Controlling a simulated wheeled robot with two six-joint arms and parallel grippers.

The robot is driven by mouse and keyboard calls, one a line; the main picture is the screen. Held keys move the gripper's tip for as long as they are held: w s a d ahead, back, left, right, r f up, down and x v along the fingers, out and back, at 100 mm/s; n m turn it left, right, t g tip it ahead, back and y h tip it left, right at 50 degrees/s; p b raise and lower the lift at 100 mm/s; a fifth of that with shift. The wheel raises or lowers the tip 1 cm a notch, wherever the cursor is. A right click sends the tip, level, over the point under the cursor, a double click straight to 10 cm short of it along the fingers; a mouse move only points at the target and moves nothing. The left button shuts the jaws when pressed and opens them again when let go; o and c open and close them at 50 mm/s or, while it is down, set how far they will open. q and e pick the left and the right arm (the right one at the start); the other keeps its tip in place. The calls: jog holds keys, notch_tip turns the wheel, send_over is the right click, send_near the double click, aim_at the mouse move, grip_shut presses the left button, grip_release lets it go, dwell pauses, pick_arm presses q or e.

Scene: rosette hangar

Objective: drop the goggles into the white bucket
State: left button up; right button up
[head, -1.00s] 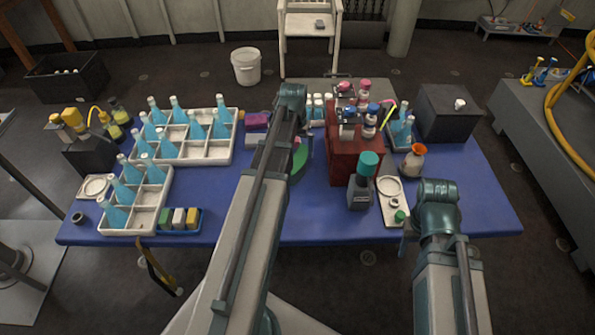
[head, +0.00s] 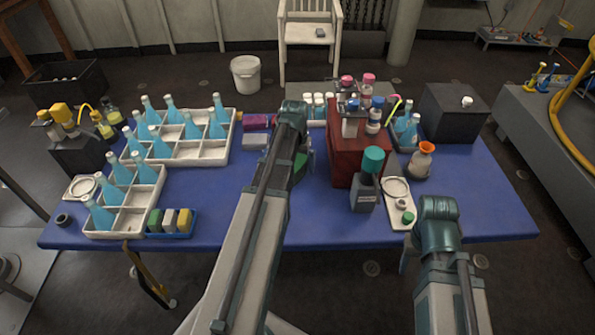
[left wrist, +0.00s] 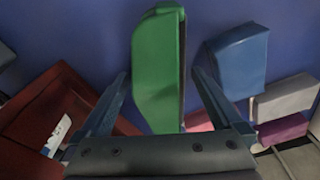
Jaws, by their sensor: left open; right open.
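The white bucket (head: 245,75) stands upright on the floor behind the table, left of the white chair; its inside looks empty. I cannot make out any goggles for certain. My left gripper (left wrist: 161,74) is open and empty, pointing down over the blue tabletop. A green curved object (left wrist: 158,70) lies between its fingers in the left wrist view, with no contact visible; its edge shows behind my left arm in the head view (head: 300,165). A blue block-like object (left wrist: 238,58) lies to the right of it. My right gripper is not in view.
The blue table (head: 240,225) carries white crates (head: 205,153) with blue bottles on the left. A dark red box (head: 345,165) with bottles stands right of my left gripper. A dark teal-capped bottle (head: 366,190) stands in front of it. A black box (head: 455,115) is at the back right.

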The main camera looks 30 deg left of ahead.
aim_at(299, 160)
pick_arm(q)
jog(key=shift+c, duration=0.2)
jog(key=c, duration=1.5)
jog(key=shift+r+p, duration=0.75)
jog(key=shift+p, duration=0.2)
jog(key=shift+c, duration=0.2)
jog(key=shift+s+d+r+p, duration=0.15)
jog(key=shift+s+r+p, duration=0.05)
jog(key=shift+r+p, duration=0.4)
jog(key=shift+s+d+r+p, duration=0.15)
jog(key=shift+s+r+p, duration=0.05)
jog(key=shift+r+p, duration=0.35)
jog(key=s+d, duration=0.7)
jog(key=s+d+r+p, duration=0.1)
jog(key=s+d, duration=0.2)
jog(key=shift+s+d, duration=0.25)
jog(key=shift+d, duration=0.15)
jog(key=shift+r, duration=0.1)
